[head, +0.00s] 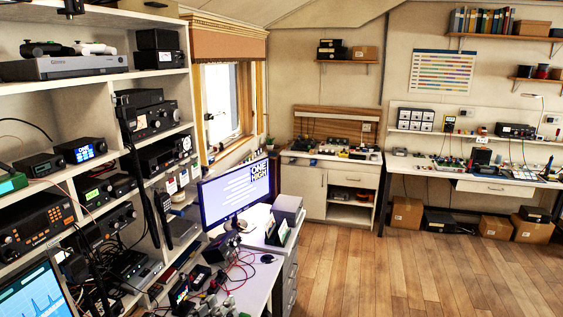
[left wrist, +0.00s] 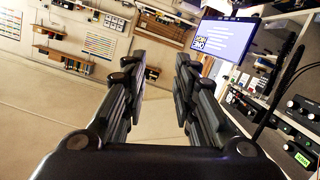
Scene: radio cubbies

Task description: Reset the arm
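My left gripper (head: 72,8) shows as a small dark shape at the top left edge of the head view, above the shelf with the game controllers. Most of it and its arm are cut off by the frame. In the left wrist view, the two dark fingers of the left gripper (left wrist: 160,70) stand apart with a clear gap and nothing between them. That view is upside down, with the room beyond the fingertips. My right gripper and arm are in neither view.
A white shelf unit (head: 98,80) full of radios stands close on the left. A monitor (head: 235,190) stands on a white desk (head: 255,285) with cables and small gear. A workbench (head: 450,172) is at the back right. The wooden floor (head: 400,270) is clear.

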